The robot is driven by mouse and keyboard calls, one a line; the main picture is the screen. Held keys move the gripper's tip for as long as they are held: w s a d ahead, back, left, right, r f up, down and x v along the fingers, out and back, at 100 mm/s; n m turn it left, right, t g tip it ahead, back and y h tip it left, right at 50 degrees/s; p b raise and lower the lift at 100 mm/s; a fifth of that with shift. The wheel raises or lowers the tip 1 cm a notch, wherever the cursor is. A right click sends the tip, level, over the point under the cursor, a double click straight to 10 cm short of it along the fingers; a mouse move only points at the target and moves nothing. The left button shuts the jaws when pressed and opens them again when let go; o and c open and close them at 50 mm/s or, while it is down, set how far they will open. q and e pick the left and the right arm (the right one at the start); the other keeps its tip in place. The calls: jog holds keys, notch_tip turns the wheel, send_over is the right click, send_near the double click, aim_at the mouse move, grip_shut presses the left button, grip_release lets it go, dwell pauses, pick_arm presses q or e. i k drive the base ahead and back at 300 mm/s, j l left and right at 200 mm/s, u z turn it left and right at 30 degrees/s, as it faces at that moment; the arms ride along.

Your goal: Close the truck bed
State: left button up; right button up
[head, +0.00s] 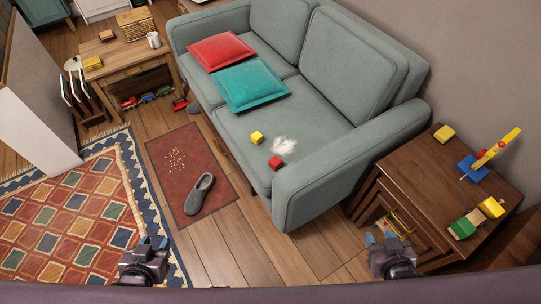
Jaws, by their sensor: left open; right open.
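A small toy truck (467,223) in green and yellow stands on the dark wooden side table at the right. Its yellow part (491,207) sits at the right end of the green part and looks tilted; at this size I cannot tell how far the bed is raised. My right gripper (383,238) is open and empty, low in front of the side table and left of the truck, apart from it. My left gripper (153,241) is open and empty over the patterned rug's lower right edge, far from the truck.
The side table (425,175) also holds a yellow block (444,133) and a blue, yellow and red toy (489,155). A grey sofa (305,145) with cushions and blocks stands left of it. A slipper (199,194) lies on the red mat (190,155). Floor between my grippers is clear.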

aim_at(492, 209)
jog(key=z, duration=2)
